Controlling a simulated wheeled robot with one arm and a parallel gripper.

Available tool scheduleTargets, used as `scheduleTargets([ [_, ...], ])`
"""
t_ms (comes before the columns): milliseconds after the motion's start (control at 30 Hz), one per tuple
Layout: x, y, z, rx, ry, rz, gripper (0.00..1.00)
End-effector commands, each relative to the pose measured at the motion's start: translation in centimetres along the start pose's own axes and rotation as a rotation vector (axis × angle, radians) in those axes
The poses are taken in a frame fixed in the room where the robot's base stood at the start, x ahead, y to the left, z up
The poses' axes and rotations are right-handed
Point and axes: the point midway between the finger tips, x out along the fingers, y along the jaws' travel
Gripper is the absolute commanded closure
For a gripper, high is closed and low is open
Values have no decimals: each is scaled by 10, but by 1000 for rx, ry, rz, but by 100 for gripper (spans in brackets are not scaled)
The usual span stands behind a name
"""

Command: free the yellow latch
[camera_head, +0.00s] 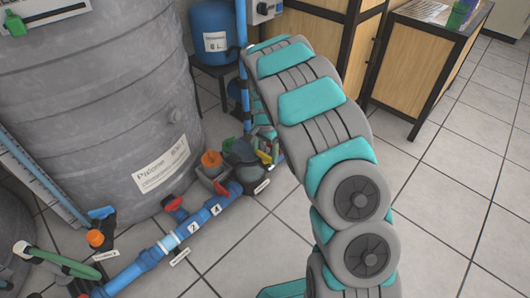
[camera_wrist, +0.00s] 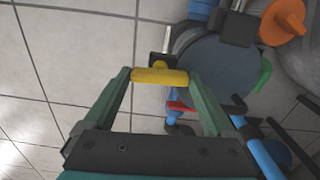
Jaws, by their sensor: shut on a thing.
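The yellow latch (camera_wrist: 160,76) is a short yellow bar in the upper middle of the wrist view, joined to a dark bracket at the pipework. My gripper (camera_wrist: 161,80) has its two green fingers on either side of the bar, shut on it. In the head view a small yellow part (camera_head: 264,157) shows among the fittings at the pipe's far end. My grey and teal arm reaches down there and hides most of my gripper.
A blue pipe (camera_head: 165,243) with red-handled and orange-knobbed valves runs along the floor. A large grey tank (camera_head: 100,90) stands behind it and a blue tank (camera_head: 215,30) farther back. Wooden cabinets (camera_head: 415,70) stand at the upper right. The tiled floor at right is clear.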

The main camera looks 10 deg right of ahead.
Motion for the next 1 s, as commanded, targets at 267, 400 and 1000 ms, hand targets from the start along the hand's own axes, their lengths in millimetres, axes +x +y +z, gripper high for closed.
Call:
scheduleTargets([
  [267,-2,-1,1,-192,-1,-2,66],
  [400,-3,-2,0,-324,2,-3,66],
  [1000,-3,-1,0,-895,2,-2,66],
])
